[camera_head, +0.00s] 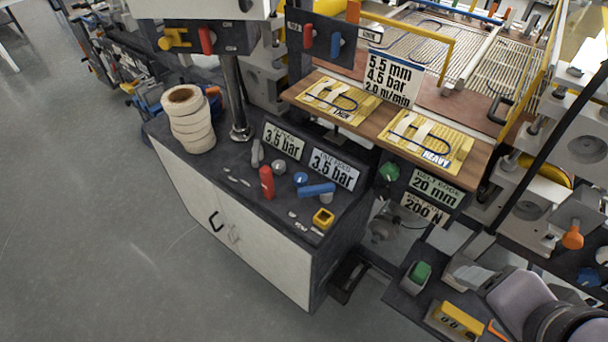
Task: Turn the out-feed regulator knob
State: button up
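A dark-topped cabinet (238,164) stands in the middle of the head view and carries small controls. A grey round knob (279,168) and a blue round knob (300,179) sit on its top, in front of two signs. The left sign (283,141) and the right sign (333,169) both read 3.5 bar. Their small upper lines are too small to read surely, so I cannot tell which knob is the out-feed regulator. My arm shows at the lower right corner, but my gripper is not in view.
A red upright handle (267,183), a blue lever (317,190) and a yellow block (323,218) stand close to the knobs. A stack of tape rolls (190,120) and a metal post (236,100) are at left. Open grey floor (90,220) lies at left.

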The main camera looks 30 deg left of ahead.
aim_at(300, 180)
jog(key=u, duration=1.55)
